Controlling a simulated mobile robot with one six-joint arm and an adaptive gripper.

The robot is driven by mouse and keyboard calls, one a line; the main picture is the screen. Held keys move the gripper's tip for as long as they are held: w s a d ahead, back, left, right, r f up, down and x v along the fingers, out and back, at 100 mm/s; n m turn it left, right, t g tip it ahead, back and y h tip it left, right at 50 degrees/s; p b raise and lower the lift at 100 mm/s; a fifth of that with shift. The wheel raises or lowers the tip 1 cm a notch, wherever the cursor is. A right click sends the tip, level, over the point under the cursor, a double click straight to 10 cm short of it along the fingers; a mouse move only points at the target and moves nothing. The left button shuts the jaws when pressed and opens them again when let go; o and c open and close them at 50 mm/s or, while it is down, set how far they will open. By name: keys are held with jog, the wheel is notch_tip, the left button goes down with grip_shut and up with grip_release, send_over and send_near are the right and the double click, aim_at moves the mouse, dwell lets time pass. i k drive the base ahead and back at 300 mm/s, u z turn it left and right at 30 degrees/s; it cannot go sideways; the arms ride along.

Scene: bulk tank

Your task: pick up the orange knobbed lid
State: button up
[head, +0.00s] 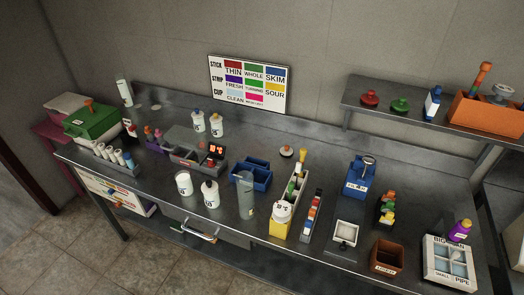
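No lid that is plainly all orange shows in the head view. A small round pale piece (286,152) with a reddish-orange top lies on the steel counter near the back, right of the blue divided bin; it is too small to tell if it is a lid. A red knobbed lid (370,98) and a green knobbed lid (400,105) sit on the wall shelf. A green case (93,122) at the far left has an orange handle or knob (89,103) on top. My gripper is not in view.
The steel counter (330,190) holds white bottles (210,193), a blue divided bin (250,174), a rack of coloured pieces (312,215), a brown box (386,257) and a white divided tray (450,262). An orange box (485,112) stands on the shelf (430,122). Some counter around the small pale piece is clear.

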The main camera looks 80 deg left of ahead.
aim_at(286, 150)
jog(key=k, duration=1.55)
jog(key=u, duration=1.5)
jog(key=i, duration=1)
jog(key=u, duration=0.05)
